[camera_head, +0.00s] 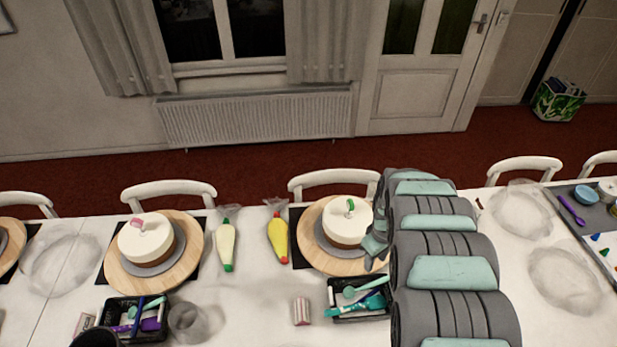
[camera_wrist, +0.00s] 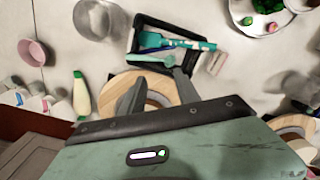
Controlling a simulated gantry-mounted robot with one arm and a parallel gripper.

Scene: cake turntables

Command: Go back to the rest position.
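My gripper (camera_head: 374,247) is at the right side of the right-hand cake (camera_head: 345,228), near the edge of its wooden turntable (camera_head: 309,242). The cake is white on top with a brown lower band and a small green piece on top. In the wrist view the two fingers of my gripper (camera_wrist: 156,90) stand apart. Nothing is held between them. My arm covers the table to the right of this turntable.
A black tray of tools (camera_head: 360,314) lies just in front of the turntable, close to my arm. Two piping bags, one yellow (camera_head: 277,238) and one pale (camera_head: 225,245), lie to its left. Another cake (camera_head: 146,240) stands farther left. White chairs (camera_head: 330,180) line the far side.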

